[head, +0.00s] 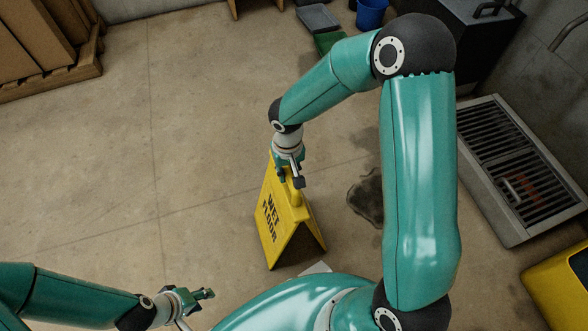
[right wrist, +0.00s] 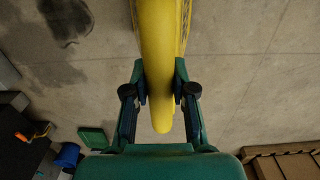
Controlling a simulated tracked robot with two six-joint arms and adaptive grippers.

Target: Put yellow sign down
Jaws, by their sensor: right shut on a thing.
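The yellow wet floor sign (head: 284,222) is upright in the middle of the head view, its panels spread in an A-shape. My right gripper (head: 290,181) is shut on the handle at its top. In the right wrist view the yellow sign (right wrist: 160,70) runs between the two fingers of the right gripper (right wrist: 160,85), which press on it from both sides. I cannot tell whether the sign's lower edges touch the floor. My left gripper (head: 202,309) is low at the left, empty, with its fingers apart, away from the sign.
A dark wet patch (head: 366,198) lies on the floor right of the sign. A metal grate unit (head: 515,160) stands at the right, with a yellow object (head: 556,292) below it. A blue bucket (head: 371,14) is at the back. The floor to the left is clear up to cardboard boxes (head: 35,40).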

